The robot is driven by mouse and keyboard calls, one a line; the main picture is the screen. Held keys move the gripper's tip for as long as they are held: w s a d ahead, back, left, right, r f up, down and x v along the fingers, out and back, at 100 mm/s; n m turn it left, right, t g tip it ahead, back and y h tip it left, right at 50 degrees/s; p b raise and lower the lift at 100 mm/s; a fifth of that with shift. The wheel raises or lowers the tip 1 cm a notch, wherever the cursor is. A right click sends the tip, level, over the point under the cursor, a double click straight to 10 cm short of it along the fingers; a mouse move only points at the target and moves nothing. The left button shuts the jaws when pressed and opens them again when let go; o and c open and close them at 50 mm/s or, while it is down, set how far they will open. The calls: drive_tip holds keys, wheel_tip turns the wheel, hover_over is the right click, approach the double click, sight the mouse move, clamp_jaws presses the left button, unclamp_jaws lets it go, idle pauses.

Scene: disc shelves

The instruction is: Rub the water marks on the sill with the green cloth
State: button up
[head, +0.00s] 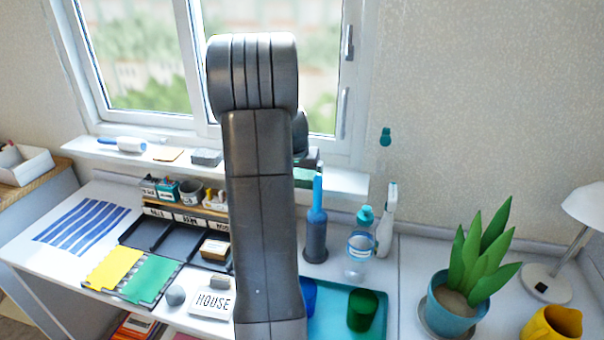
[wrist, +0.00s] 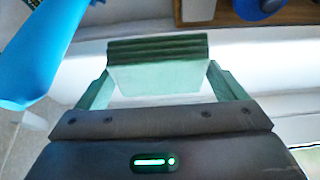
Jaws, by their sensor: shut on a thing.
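My gripper (wrist: 160,76) is shut on the green cloth (wrist: 158,52), a folded pad held between its two fingers in the wrist view. In the head view my arm hides most of the gripper, and a bit of the green cloth (head: 306,178) shows just right of the arm, at the sill. The white sill (head: 345,181) runs below the window and is partly covered by my arm. I cannot make out water marks on its visible parts. I cannot tell whether the cloth touches the sill.
A blue-handled brush in a dark holder (head: 316,225), a clear bottle (head: 360,250) and a white spray bottle (head: 387,222) stand just right of my arm. A blue-handled roller (head: 122,144) and a dark grey block (head: 206,157) lie on the left sill. Small pots fill a wooden rack (head: 205,211).

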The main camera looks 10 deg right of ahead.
drive_tip(key=shift+w+d+p, duration=0.45)
drive_tip(key=shift+w, duration=0.6)
drive_tip(key=shift+w+d+p, duration=0.45)
drive_tip(key=shift+w, duration=0.6)
drive_tip(key=shift+w+d+p, duration=0.45)
drive_tip(key=shift+w, duration=0.6)
drive_tip(key=shift+r, duration=0.1)
drive_tip(key=shift+r+p, duration=1.8)
drive_tip(key=shift+r, duration=1.15)
wheel_tip(320, 180, up, 3)
drive_tip(key=shift+p, duration=0.9)
drive_tip(key=shift+f+b, duration=2.55)
drive_tip(key=shift+f, duration=1.05)
drive_tip(key=shift+f+b, duration=0.75)
drive_tip(key=shift+f, duration=0.25)
